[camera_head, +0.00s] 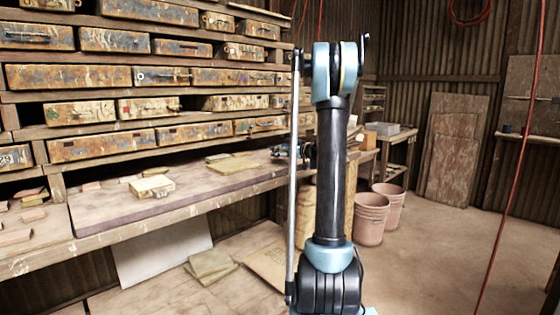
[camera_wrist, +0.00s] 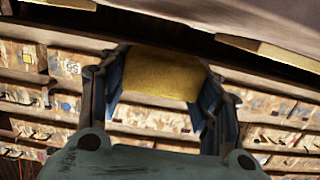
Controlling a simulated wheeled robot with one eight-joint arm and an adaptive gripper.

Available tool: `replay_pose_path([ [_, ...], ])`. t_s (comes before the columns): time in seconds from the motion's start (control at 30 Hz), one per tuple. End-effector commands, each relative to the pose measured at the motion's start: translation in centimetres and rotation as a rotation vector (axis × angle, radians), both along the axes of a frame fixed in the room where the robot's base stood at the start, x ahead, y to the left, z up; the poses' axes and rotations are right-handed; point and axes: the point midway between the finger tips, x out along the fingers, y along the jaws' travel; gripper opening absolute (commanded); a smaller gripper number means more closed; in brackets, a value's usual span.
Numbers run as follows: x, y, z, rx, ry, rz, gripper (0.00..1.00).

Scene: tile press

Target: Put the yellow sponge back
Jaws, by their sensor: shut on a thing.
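The yellow sponge (camera_wrist: 160,76) shows in the wrist view, held between the two fingers of my gripper (camera_wrist: 160,88). My gripper is shut on it, with a finger pressed at each side. In the head view, part of the gripper end (camera_head: 284,151) shows just left of my upright arm, over the far end of the workbench (camera_head: 235,179). The arm hides much of it there, and I cannot make out the sponge in that view.
A rack of worn drawers (camera_head: 122,76) stands above the workbench on the left. A yellowish box with a handle (camera_head: 152,186) and flat tiles (camera_head: 233,163) lie on the bench. Pinkish buckets (camera_head: 370,218) stand right of my arm. The floor at right is clear.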

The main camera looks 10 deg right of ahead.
Motion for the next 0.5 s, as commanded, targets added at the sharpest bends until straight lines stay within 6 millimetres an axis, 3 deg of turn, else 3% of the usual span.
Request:
replay_pose_path([
  [0.23, 0.0, 0.0, -3.1, 0.000, 0.000, 0.000, 0.41],
  [0.5, 0.0, 0.0, -3.4, 0.000, 0.000, 0.000, 0.41],
])
